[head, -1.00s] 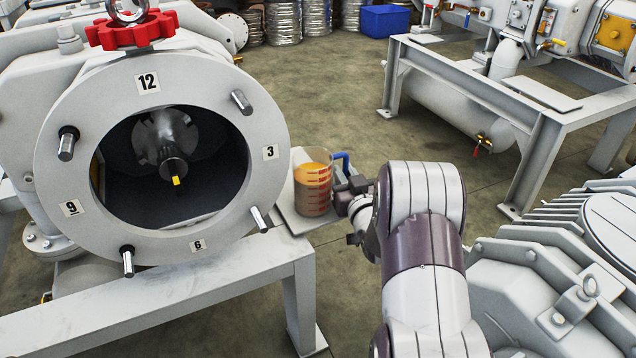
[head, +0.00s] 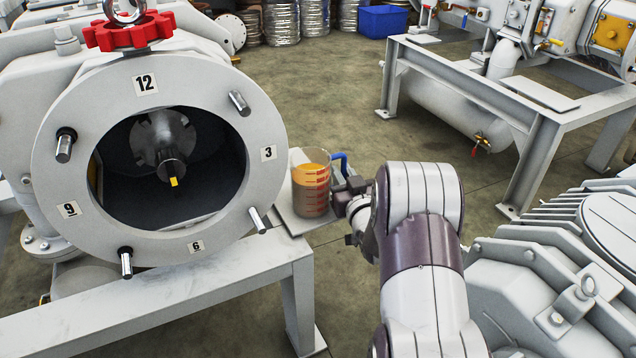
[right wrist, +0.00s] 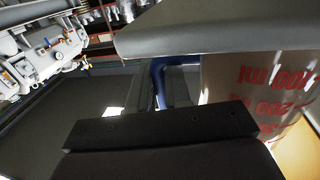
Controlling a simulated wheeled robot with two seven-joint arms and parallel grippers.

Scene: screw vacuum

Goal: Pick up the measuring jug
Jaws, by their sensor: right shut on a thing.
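The measuring jug (head: 311,190) is clear, with red markings, orange-brown liquid and a blue handle on its right side. It is upright at the small pale shelf (head: 292,222) right of the large round flange. I cannot tell whether its base touches the shelf. My right gripper (head: 347,190) comes from the right and is shut on the jug's handle. In the right wrist view, the blue handle (right wrist: 160,78) shows between the dark fingers, with the jug wall (right wrist: 245,85) and its red print beside it. The fingers partly hide the handle. My left gripper is out of view.
The white flange (head: 62,200) with protruding studs stands close left of the jug. A grey frame (head: 200,285) runs below it. A grey finned machine (head: 560,270) is at the lower right. Open floor (head: 330,95) lies behind, with a blue bin (head: 384,21) far back.

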